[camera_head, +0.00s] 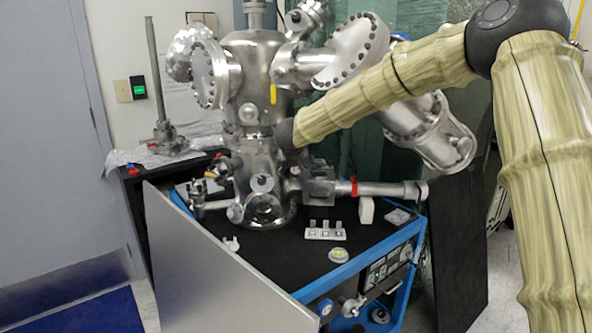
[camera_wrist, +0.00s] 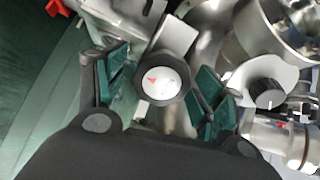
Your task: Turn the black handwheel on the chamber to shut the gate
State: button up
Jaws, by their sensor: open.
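The black handwheel (camera_wrist: 156,78) shows in the wrist view as a dark faceted rim around a white face with a red mark. My gripper (camera_wrist: 165,86) is open, with one green-padded finger on each side of the handwheel. Gaps show between the pads and the rim, though I cannot tell the depth. The shiny metal chamber (camera_head: 255,70) stands on the cart in the head view. My arm reaches across to it there, and I cannot make out my gripper or the handwheel behind the arm.
A second black knob (camera_wrist: 267,93) with a pale plate sits to the right in the wrist view, near metal flanges. The cart top (camera_head: 285,262) holds a small white block with several pieces (camera_head: 325,231) and a round green-white disc (camera_head: 338,255). A grey panel (camera_head: 215,262) leans in front.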

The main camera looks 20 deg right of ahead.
jog(key=c, duration=1)
